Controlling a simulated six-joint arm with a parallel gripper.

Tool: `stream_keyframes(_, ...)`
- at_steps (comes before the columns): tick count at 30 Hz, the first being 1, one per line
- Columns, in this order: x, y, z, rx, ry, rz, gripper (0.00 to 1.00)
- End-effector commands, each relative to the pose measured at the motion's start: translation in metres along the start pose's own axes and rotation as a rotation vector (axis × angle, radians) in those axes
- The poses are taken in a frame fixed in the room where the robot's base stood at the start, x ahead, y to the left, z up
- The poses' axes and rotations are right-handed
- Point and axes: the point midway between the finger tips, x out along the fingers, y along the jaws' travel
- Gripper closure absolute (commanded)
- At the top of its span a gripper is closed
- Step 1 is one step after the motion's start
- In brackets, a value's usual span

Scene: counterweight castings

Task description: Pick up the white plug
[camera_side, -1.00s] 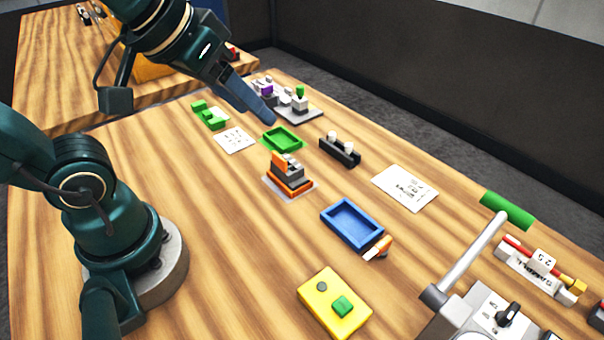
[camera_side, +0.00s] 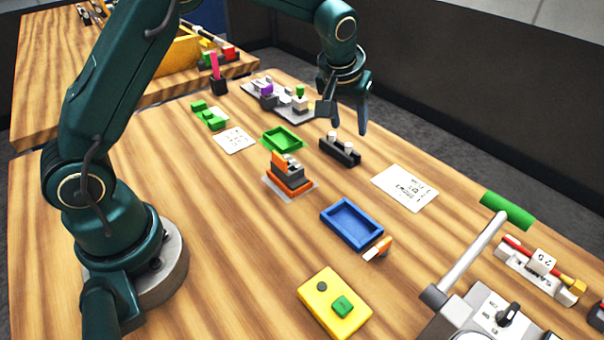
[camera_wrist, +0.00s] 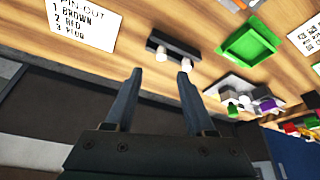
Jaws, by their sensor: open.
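Two short white plugs, one left (camera_side: 333,137) and one right (camera_side: 348,148), stand in a long black block (camera_side: 338,155) on the wooden table. I cannot tell which one the task means. My gripper (camera_side: 345,122) points down with its jaws open and empty, above and close to this block. In the wrist view the black block (camera_wrist: 173,45) lies beyond my fingertips (camera_wrist: 160,74). One white plug (camera_wrist: 161,53) shows between the fingers and the other (camera_wrist: 187,64) close to the right fingertip.
A green tray (camera_side: 267,138) and an orange-grey stack (camera_side: 289,180) stand left of the block. A grey board (camera_side: 300,119) with small pieces is behind. A printed card (camera_side: 405,188), reading brown, red and plug in the wrist view, lies right. A blue tray (camera_side: 334,208) is nearer.

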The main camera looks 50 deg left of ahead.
Motion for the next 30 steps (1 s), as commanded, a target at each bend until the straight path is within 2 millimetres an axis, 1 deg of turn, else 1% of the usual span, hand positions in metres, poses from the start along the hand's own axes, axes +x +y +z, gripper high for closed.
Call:
stream_keyframes(1,0.006,0.0,0.004,0.004,-0.015,-0.006,0.45)
stream_keyframes(3,0.013,-0.001,0.006,0.005,-0.023,-0.009,0.45)
stream_keyframes(13,0.051,-0.002,0.008,0.005,-0.024,-0.009,0.45)
stream_keyframes(18,0.058,-0.001,0.007,0.005,-0.021,-0.008,0.45)
stream_keyframes(24,0.058,-0.001,0.007,0.005,-0.021,-0.007,0.45)
stream_keyframes(25,0.058,-0.001,0.007,0.005,-0.021,-0.007,0.49)
stream_keyframes(26,0.058,-0.001,0.007,0.005,-0.021,-0.007,0.61)
stream_keyframes(27,0.058,-0.001,0.007,0.005,-0.021,-0.007,0.76)
stream_keyframes(29,0.058,-0.001,0.007,0.005,-0.021,-0.007,0.99)
stream_keyframes(30,0.058,-0.001,0.007,0.005,-0.021,-0.007,1.0)
